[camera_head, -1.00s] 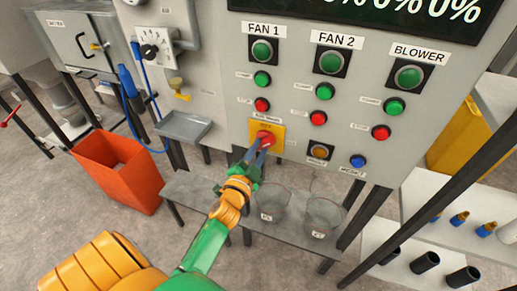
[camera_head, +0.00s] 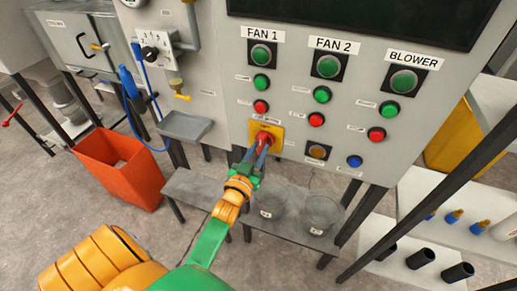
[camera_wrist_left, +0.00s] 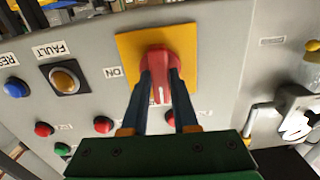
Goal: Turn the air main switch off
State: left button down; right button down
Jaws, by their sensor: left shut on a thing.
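The air main switch is a red knob (camera_head: 264,138) on a yellow plate (camera_head: 277,131) at the panel's lower left. My left gripper (camera_head: 257,146) is shut on the knob. The left wrist view shows the dark fingers (camera_wrist_left: 161,88) on both sides of the red knob (camera_wrist_left: 157,62), over the yellow plate (camera_wrist_left: 128,47). The panel appears upside down there. The knob's white mark points toward the picture's bottom, not toward the ON label (camera_wrist_left: 112,72) at the left. My right gripper is not in view.
The panel's display (camera_head: 370,20) is dark. A low shelf with two clear beakers (camera_head: 322,212) stands below. An orange bin (camera_head: 117,170) is at the left.

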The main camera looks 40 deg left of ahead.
pick_arm(q)
jog(key=shift+r+n, duration=0.2)
jog(key=shift+n, duration=0.2)
jog(key=c, duration=0.7)
grip_release()
jog(key=shift+f, duration=0.1)
jog(key=shift+s, duration=0.2)
jog(key=b+v, duration=0.1)
jog(key=v, duration=0.5)
jog(key=shift+s+d, duration=0.1)
jog(key=shift+s, duration=0.3)
jog(key=shift+w, duration=0.1)
